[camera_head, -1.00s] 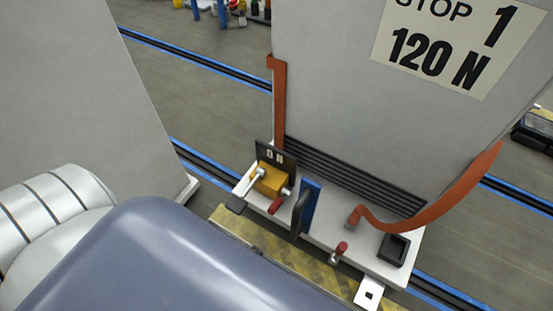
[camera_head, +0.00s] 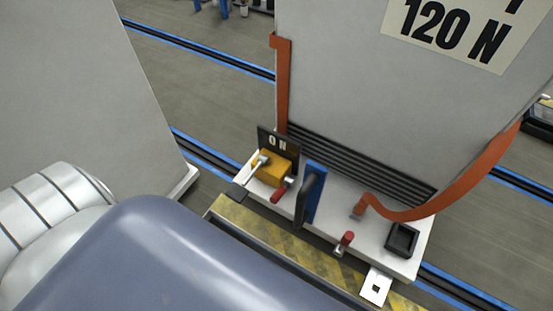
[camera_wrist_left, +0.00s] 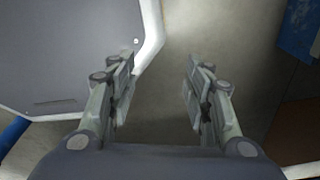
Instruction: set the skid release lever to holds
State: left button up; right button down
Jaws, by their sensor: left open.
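A white base plate (camera_head: 325,222) at the foot of a grey cabinet carries several handles. A yellow block (camera_head: 271,172) in front of a dark panel marked "0 N" (camera_head: 277,141) has a silver lever arm (camera_head: 251,171) with a black end and a short red-grip lever (camera_head: 281,192). A black handle (camera_head: 307,197) stands by a blue plate, and a small red-topped lever (camera_head: 344,243) stands farther right. I cannot tell which is the skid release lever. My left gripper (camera_wrist_left: 160,85) is open and empty in the wrist view; the head view does not show it. My right gripper is out of view.
The grey cabinet (camera_head: 370,110) bears a "120 N" sign, an orange strap (camera_head: 460,190) and black ribs. A black open box (camera_head: 402,239) sits at the plate's right. A yellow-black striped strip (camera_head: 275,243) runs along the front. A grey panel (camera_head: 90,80) stands left.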

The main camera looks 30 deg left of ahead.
aim_at(289, 181)
jog(key=k+u, duration=0.15)
jog(key=k, duration=0.35)
jog(key=k+j+u, duration=0.15)
jog(key=k, duration=0.35)
jog(key=k+j+u, duration=0.2)
jog(key=k, duration=0.3)
